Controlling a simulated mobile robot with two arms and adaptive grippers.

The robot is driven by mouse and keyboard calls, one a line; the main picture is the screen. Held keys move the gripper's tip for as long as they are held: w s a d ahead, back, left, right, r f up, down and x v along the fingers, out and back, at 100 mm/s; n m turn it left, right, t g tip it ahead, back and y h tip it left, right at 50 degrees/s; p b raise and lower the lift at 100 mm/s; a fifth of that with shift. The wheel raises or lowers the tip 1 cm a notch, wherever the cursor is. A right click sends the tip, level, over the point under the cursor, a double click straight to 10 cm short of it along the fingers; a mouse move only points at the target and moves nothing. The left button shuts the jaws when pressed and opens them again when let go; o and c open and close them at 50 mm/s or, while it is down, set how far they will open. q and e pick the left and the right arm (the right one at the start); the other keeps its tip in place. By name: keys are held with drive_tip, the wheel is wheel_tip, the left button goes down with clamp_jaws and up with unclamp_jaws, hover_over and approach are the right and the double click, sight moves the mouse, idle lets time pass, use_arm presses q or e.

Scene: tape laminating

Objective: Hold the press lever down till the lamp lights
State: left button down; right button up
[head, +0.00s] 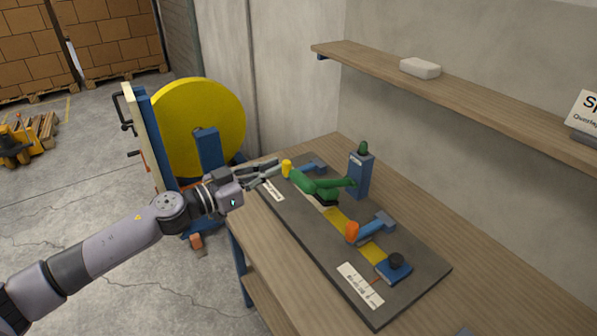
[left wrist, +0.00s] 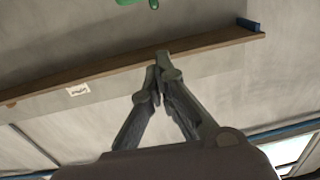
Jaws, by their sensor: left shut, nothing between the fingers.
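The press lever (head: 322,186) is green and reaches out leftward from a blue post (head: 359,176). A dark pad shows under it, above the yellow tape (head: 336,216). The lamp (head: 363,148) is a dark green dome on top of the post and looks unlit. In the left wrist view the fingertips (left wrist: 160,72) meet. A green piece (left wrist: 137,2) is cut off at the top edge. My right gripper is out of view.
The dark base plate (head: 410,258) lies on a wooden bench (head: 480,270). An orange-knobbed clamp (head: 352,231) and a blue block with a black knob (head: 394,268) stand on it. A shelf (head: 470,96) hangs above. A big yellow reel (head: 205,115) stands to the left.

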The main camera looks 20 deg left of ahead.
use_arm(q)
drive_tip(key=shift+a+r+m+g, duration=0.1)
drive_tip(key=shift+a+m+g, duration=0.2)
drive_tip(key=shift+a+g, duration=0.15)
drive_tip(key=shift+d, duration=0.1)
drive_tip(key=p, duration=0.3)
hover_over(299, 184)
drive_tip(key=w, duration=0.1)
drive_tip(key=shift+d, duration=0.35)
wheel_tip(299, 184, down, 3)
drive_tip(key=shift+s+a+r+b, duration=0.1)
drive_tip(key=shift+s+r+b, duration=0.05)
drive_tip(key=shift+b, duration=0.2)
drive_tip(key=shift+s+a+f, duration=0.2)
drive_tip(key=shift+f, duration=0.2)
drive_tip(key=shift+s+a+f, duration=0.15)
drive_tip(key=shift+f, duration=0.2)
